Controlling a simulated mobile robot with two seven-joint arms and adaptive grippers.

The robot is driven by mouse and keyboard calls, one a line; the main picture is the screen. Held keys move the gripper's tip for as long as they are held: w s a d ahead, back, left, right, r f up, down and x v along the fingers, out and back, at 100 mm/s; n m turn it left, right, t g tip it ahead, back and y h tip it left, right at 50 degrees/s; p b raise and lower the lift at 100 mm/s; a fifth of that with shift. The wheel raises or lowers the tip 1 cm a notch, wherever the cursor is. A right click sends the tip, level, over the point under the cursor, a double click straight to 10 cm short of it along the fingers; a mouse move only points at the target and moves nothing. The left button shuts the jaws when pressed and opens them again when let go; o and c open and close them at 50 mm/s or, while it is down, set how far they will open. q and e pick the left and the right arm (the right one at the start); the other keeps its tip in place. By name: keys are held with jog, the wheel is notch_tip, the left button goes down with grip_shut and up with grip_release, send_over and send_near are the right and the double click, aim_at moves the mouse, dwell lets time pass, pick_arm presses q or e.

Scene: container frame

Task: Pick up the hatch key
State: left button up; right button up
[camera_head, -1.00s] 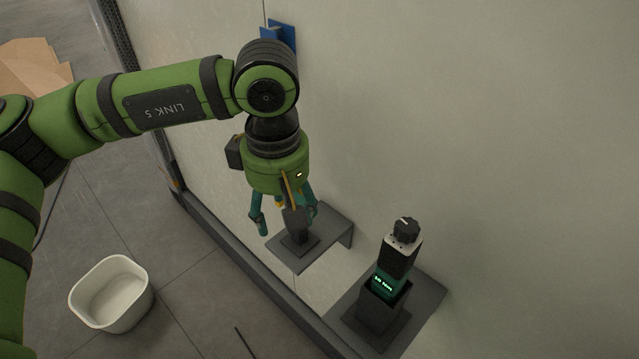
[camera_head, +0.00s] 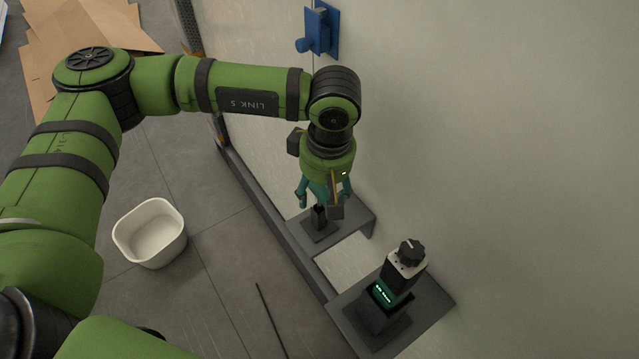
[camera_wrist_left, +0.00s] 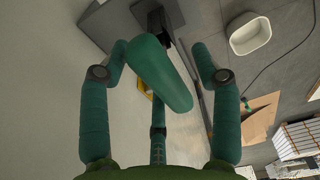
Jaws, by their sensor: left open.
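My left gripper (camera_head: 321,196) hangs fingers-down over the farther grey shelf (camera_head: 360,211). Its teal fingers are spread; they also show in the left wrist view (camera_wrist_left: 160,47). An upright black piece (camera_head: 319,213) stands on that shelf just below the fingers; I cannot tell if it is the hatch key or only its holder. The wrist view shows a small yellow part (camera_wrist_left: 145,87), largely behind a teal capsule-shaped part. No grasp is visible. My right gripper is not in view.
A black device (camera_head: 398,274) with a knob and green display stands in a holder on the nearer shelf. A blue wall fitting (camera_head: 319,31) is above. A white tub (camera_head: 150,238) and cardboard (camera_head: 90,32) lie on the floor. The pale wall is close to the gripper.

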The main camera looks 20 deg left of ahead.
pick_arm(q)
grip_shut()
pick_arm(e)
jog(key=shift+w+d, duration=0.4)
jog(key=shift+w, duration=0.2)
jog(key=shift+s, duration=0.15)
pick_arm(q)
jog(key=shift+r, duration=0.15)
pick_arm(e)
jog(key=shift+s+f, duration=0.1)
pick_arm(q)
jog(key=shift+r+b, duration=0.3)
jog(key=shift+r, duration=0.05)
notch_tip(320, 180, up, 8)
jog(key=b, duration=0.2)
jog(key=shift+r+b, duration=0.25)
jog(key=shift+b, duration=0.05)
jog(key=shift+r, duration=0.3)
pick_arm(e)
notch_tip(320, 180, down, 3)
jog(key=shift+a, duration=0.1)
